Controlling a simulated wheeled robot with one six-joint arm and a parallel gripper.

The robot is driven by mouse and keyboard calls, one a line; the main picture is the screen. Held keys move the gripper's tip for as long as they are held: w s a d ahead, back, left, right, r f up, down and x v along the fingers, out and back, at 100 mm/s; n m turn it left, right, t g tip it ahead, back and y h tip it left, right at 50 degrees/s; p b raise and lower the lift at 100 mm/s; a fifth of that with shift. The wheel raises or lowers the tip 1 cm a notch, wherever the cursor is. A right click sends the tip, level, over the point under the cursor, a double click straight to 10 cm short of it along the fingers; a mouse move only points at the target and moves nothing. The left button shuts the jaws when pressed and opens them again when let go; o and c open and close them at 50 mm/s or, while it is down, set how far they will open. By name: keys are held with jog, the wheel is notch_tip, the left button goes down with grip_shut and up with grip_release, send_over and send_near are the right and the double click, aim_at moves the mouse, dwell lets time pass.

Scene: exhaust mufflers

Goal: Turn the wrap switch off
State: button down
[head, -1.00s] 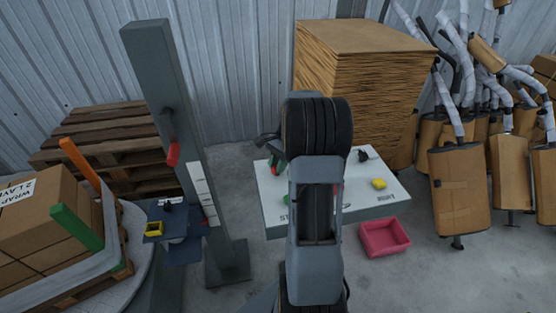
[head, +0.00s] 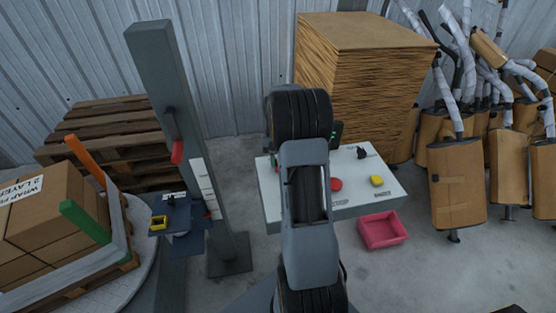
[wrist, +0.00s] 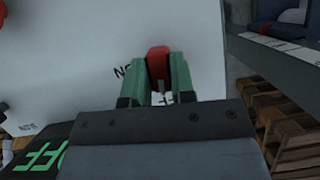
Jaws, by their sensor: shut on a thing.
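In the wrist view my gripper (wrist: 158,60) has its two green fingers closed on either side of a red switch handle (wrist: 158,52). The handle stands on a white panel top. Dark lettering reading ON upside down lies just left of the fingers, and another label is partly hidden below the handle. In the head view my arm covers most of the gripper and the handle; only a bit of green shows behind the arm. The white control panel (head: 388,194) shows on both sides of my arm.
The panel also carries a red button (head: 336,184), a yellow button (head: 377,181) and a black knob (head: 361,153). A pink bin (head: 383,230) sits on the floor in front. A grey wrapper column (head: 160,75) stands left, cardboard sheets (head: 365,70) behind, mufflers (head: 458,185) right.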

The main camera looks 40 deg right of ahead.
jog(key=shift+n, duration=0.6)
jog(key=shift+h, duration=0.3)
jog(key=c, duration=1)
grip_release()
jog(key=shift+o, duration=0.2)
jog(key=shift+w, duration=0.1)
jog(key=v, duration=1.3)
jog(key=shift+r, duration=0.35)
jog(key=shift+w+d, duration=0.1)
jog(key=shift+w, duration=0.05)
